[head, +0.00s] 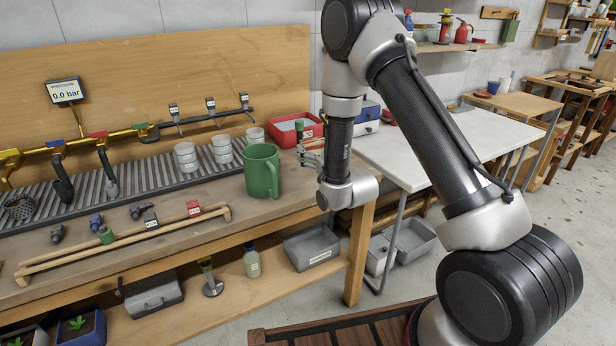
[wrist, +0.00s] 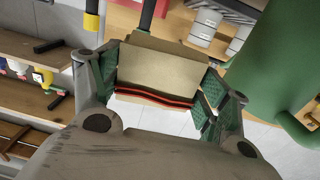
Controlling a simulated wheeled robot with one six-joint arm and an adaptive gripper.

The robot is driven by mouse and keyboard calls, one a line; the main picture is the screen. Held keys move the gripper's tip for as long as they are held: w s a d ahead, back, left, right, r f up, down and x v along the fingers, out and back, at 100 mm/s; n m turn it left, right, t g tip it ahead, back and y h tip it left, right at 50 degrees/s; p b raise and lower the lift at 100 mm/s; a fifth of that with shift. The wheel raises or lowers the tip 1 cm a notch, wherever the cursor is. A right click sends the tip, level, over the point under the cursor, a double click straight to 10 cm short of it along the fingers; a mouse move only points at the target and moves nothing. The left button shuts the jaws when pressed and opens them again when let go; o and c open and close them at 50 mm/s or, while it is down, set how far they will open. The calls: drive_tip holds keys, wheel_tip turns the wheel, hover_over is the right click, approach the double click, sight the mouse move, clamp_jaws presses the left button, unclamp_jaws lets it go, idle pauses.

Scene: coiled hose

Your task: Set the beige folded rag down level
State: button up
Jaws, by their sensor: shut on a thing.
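The beige folded rag (wrist: 160,68) sits between the green-padded fingers of my gripper (wrist: 158,88) in the wrist view. My gripper is shut on it. A red and black band runs along the rag's near edge. The rag looks slightly tilted in that view, and I cannot tell whether it touches anything beneath. In the head view my gripper (head: 309,150) is mostly hidden by my own arm, just right of the large green mug (head: 262,172). I cannot make out the rag in the head view.
The green mug also stands close by in the wrist view (wrist: 268,70). A red bin (head: 291,137) is behind my gripper on the bench. Stacked pale cups (head: 186,158) stand on the ribbed drain tray (head: 130,177). The white table (head: 430,143) to the right has free room.

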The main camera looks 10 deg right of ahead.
drive_tip(key=shift+w+a+r+y, duration=0.1)
drive_tip(key=shift+w+a+y, duration=0.2)
drive_tip(key=shift+w+a, duration=0.25)
hover_over(309, 183)
wheel_tip(309, 183, down, 4)
drive_tip(key=shift+d+f, duration=0.15)
drive_tip(key=shift+f, duration=2.55)
drive_tip(key=o, duration=1.1)
drive_tip(key=shift+f, duration=0.1)
